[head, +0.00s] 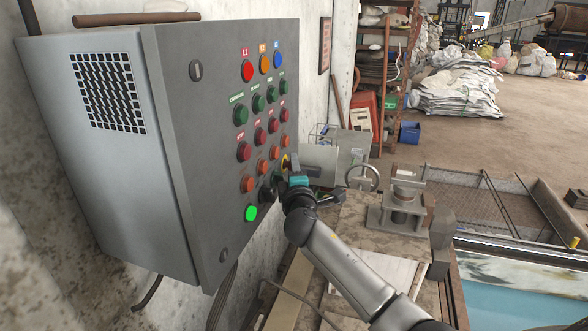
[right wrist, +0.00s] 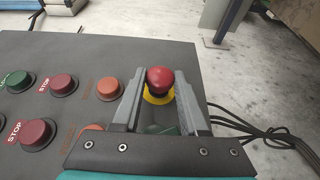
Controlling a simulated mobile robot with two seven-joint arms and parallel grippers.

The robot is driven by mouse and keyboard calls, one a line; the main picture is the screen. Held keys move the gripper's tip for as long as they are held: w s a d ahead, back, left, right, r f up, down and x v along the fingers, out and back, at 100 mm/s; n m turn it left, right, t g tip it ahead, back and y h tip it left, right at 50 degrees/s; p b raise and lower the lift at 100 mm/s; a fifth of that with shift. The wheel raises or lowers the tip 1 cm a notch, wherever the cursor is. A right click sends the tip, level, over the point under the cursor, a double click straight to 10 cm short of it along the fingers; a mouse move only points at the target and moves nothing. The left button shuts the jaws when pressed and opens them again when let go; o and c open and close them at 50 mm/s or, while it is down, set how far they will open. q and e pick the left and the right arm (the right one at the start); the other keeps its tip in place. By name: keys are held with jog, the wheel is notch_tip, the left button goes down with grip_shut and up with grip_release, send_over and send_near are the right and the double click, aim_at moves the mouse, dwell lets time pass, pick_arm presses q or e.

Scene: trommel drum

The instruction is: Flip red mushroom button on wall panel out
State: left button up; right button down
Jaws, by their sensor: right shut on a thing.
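The grey wall panel (head: 200,150) fills the left of the head view, with rows of coloured buttons and lamps on its front face. The red mushroom button (right wrist: 160,79) stands on a yellow ring (right wrist: 158,95) at the panel's edge in the right wrist view. In the head view its red head is mostly hidden by my gripper, with a bit of yellow showing. My right gripper (head: 285,174) is at the panel's lower right, its two fingers on either side of the mushroom button, shut on it. My left gripper is not in view.
Orange buttons (right wrist: 109,88) sit close beside my right gripper's finger. A bench with a grey clamp device (head: 403,200) and a handwheel (head: 362,178) stands right of the panel. Cables (right wrist: 268,132) hang beside the panel. Open floor lies beyond.

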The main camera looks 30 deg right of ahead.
jog(key=shift+s+f, duration=0.1)
dwell(0.4)
jog(key=shift+s+d+p, duration=0.25)
jog(key=shift+d+p, duration=0.1)
jog(key=shift+p, duration=0.05)
jog(key=c, duration=0.8)
grip_release()
jog(key=shift+c, duration=0.2)
jog(key=o, duration=0.4)
jog(key=shift+s, duration=0.1)
jog(key=v, duration=1.5)
jog(key=shift+p, duration=0.45)
